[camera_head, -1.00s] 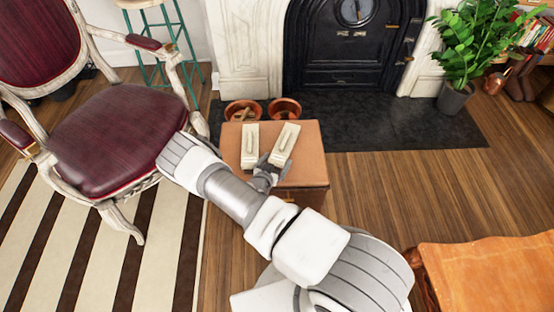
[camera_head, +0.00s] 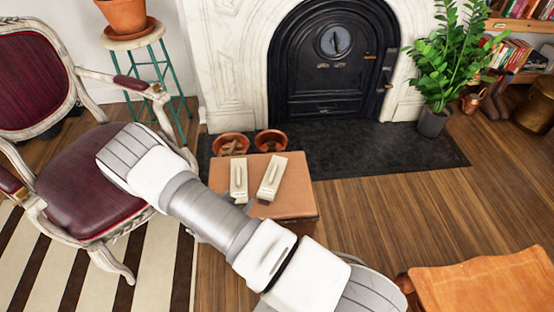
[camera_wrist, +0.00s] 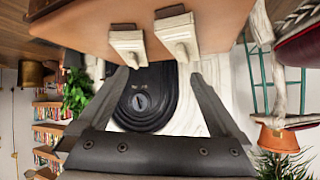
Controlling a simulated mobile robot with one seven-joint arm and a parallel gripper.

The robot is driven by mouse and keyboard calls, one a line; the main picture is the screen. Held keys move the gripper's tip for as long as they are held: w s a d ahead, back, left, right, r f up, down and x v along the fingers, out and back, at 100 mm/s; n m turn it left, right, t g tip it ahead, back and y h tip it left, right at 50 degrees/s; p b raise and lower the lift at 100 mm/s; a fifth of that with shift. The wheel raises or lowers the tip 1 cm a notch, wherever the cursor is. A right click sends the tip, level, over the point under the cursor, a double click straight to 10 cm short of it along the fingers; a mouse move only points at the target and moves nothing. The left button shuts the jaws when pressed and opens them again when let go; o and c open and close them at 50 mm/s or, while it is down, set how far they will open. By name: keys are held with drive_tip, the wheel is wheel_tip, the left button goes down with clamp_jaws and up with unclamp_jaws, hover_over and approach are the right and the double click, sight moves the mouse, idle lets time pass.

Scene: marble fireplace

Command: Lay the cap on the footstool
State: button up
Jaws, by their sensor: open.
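No thing that I can clearly make out as a cap is in view. A low brown leather-covered block (camera_head: 295,205), perhaps the footstool, stands before the hearth. Two cream, block-like pieces, a left one (camera_head: 239,180) and a right one (camera_head: 270,178), lie side by side on its top. In the wrist view, which is upside down, the block (camera_wrist: 90,20) is at the top, with both cream pieces at its edge. My gripper (camera_wrist: 160,78) is open, with nothing between its fingers, and faces these pieces. In the head view my arm mostly hides it.
A maroon armchair (camera_head: 85,185) stands at the left on a striped rug (camera_head: 150,255). Two terracotta bowls (camera_head: 230,144) sit behind the block. An orange-brown seat or tabletop (camera_head: 480,280) is at the lower right. Wooden floor (camera_head: 390,195) is clear right of the block.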

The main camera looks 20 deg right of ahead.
drive_tip(key=w+a+r+g+y, duration=0.1)
drive_tip(key=w+a+r+y, duration=0.15)
drive_tip(key=r, duration=0.45)
drive_tip(key=w+a+r+y, duration=0.1)
drive_tip(key=a+r+y, duration=0.15)
drive_tip(key=r, duration=0.55)
drive_tip(key=s+a+r+n+g+y, duration=0.1)
drive_tip(key=s+r+n+y, duration=0.25)
drive_tip(key=r, duration=1.25)
drive_tip(key=s+d+r+n, duration=0.3)
drive_tip(key=s+d+r, duration=0.1)
drive_tip(key=s+r, duration=0.7)
drive_tip(key=s+d+r+n+h, duration=0.1)
drive_tip(key=s+d+r, duration=0.1)
drive_tip(key=s, duration=0.5)
drive_tip(key=s+d+r+n+g+h, duration=0.1)
drive_tip(key=s+d+r, duration=0.1)
drive_tip(key=s+d, duration=0.2)
drive_tip(key=s, duration=0.3)
drive_tip(key=shift+s+d, duration=0.3)
drive_tip(key=shift+s, duration=0.05)
wheel_tip(320, 180, up, 19)
drive_tip(key=p, duration=1.9)
